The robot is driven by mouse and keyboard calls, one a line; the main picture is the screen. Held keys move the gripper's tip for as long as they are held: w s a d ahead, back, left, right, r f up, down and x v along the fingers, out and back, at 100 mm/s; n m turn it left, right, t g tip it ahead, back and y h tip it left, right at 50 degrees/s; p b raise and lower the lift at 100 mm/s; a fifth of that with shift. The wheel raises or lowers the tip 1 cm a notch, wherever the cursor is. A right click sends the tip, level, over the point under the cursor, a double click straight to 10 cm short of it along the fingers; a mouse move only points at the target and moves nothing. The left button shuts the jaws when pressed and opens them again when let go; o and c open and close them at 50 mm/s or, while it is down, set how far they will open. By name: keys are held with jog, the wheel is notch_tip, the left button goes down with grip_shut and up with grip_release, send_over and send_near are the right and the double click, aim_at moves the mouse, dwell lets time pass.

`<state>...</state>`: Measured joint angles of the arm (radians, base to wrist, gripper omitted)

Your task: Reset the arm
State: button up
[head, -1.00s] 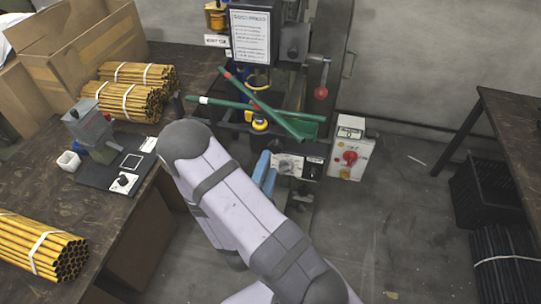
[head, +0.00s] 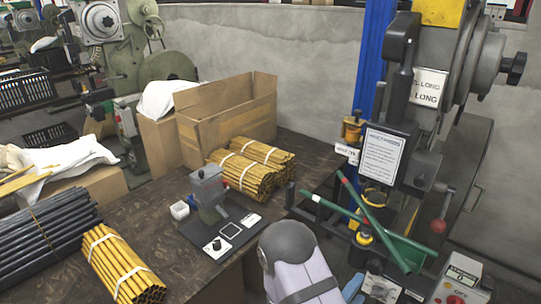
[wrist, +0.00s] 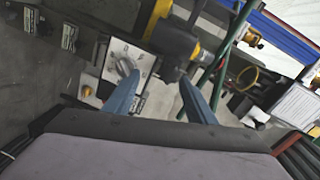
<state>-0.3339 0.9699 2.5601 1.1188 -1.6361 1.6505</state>
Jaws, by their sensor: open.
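My arm shows at the bottom of the head view, with a grey rounded joint and pale links. In the wrist view my gripper (wrist: 160,96) has two blue fingers spread apart with nothing between them. In the head view a bit of my gripper (head: 353,288) shows beside the arm, in front of the press's base. The rivet press (head: 400,150) stands behind it with a paper notice (head: 382,153). In the wrist view a control panel with a knob (wrist: 124,67) lies just beyond the left finger.
A control box (head: 457,283) with a red knob is at lower right.

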jog(key=w+a+f+n+g+y+p, duration=0.25)
jog(key=a+n+g+y, duration=0.25)
jog(key=a+n+y, duration=0.7)
jog(key=s+r+n+g+p, duration=0.2)
jog(key=s+r+n+g, duration=0.1)
jog(key=s+r+n, duration=0.4)
jog(key=s+r+n+g+p, duration=0.1)
jog(key=s+r+n+g, duration=0.35)
jog(key=s, duration=0.35)
notch_tip(320, 180, down, 28)
jog(key=b, duration=2.7)
jog(key=shift+s+f+t, duration=0.15)
jog(key=shift+f+t, duration=0.05)
jog(key=shift+t, duration=0.15)
jog(key=shift+d+n, duration=0.1)
jog(key=shift+n, duration=0.15)
notch_tip(320, 180, down, 32)
jog(key=b, duration=3.2)
jog(key=shift+r, duration=0.2)
